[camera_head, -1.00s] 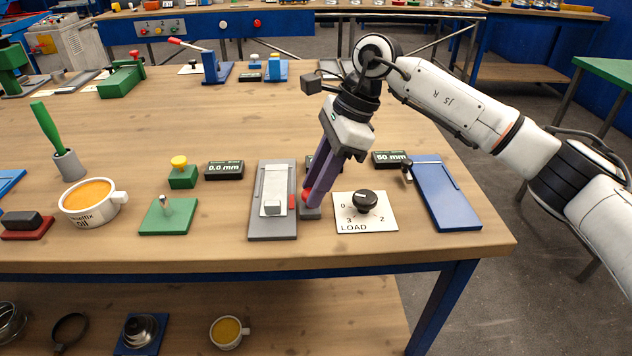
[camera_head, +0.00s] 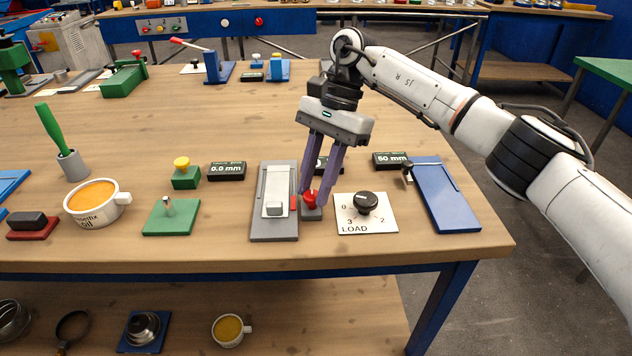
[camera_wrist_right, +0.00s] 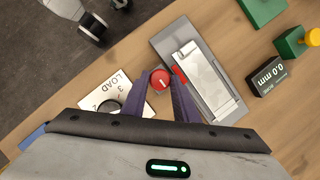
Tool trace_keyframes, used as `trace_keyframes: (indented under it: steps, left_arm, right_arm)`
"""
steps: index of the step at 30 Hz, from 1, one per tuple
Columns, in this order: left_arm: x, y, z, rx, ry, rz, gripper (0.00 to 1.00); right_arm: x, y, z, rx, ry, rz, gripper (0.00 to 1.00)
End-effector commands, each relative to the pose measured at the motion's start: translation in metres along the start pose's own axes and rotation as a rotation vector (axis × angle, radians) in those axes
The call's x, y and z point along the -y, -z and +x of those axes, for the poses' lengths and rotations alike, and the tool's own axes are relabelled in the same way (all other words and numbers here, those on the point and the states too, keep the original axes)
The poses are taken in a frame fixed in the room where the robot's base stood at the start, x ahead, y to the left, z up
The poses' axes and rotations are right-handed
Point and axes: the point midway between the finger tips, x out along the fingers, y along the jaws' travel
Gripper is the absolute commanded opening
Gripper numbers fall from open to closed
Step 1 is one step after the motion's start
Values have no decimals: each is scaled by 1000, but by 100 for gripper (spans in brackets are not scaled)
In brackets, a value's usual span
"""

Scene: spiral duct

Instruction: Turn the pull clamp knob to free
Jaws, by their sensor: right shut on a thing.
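A red knob (camera_head: 311,198) sits on a small grey base, right beside the grey slide plate (camera_head: 265,231). My right gripper (camera_head: 315,197) points down with its two purple fingers on either side of this knob, shut on it. In the right wrist view the red knob (camera_wrist_right: 160,79) shows between the fingertips (camera_wrist_right: 158,84), with a pale line across its top. I cannot read any free or locked mark by it. The left gripper is not in view.
A white LOAD plate with a black knob (camera_head: 366,202) stands close on the right, then a blue plate (camera_head: 447,197). Dark display boxes (camera_head: 226,171) stand behind. A green plate (camera_head: 171,222) and a cup (camera_head: 96,203) are to the left. The table's middle is clear.

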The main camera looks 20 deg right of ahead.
Motion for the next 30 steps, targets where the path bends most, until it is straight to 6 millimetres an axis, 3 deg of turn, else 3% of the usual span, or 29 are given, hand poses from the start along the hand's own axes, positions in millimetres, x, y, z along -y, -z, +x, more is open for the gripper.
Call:
trace_keyframes:
  steps: [14,15,17,26,30]
  left_arm:
    - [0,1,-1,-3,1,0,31]
    - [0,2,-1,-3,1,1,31]
    - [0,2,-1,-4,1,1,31]
    - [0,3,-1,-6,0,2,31]
    - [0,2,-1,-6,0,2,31]
  right_arm:
    - [1,1,-1,-3,-2,-12,5]
    - [1,1,-1,-3,-1,-12,34]
    - [1,0,-1,-3,-2,-11,44]
    - [0,0,-1,-1,-3,-10,45]
    - [1,0,-13,-2,-2,-11,45]
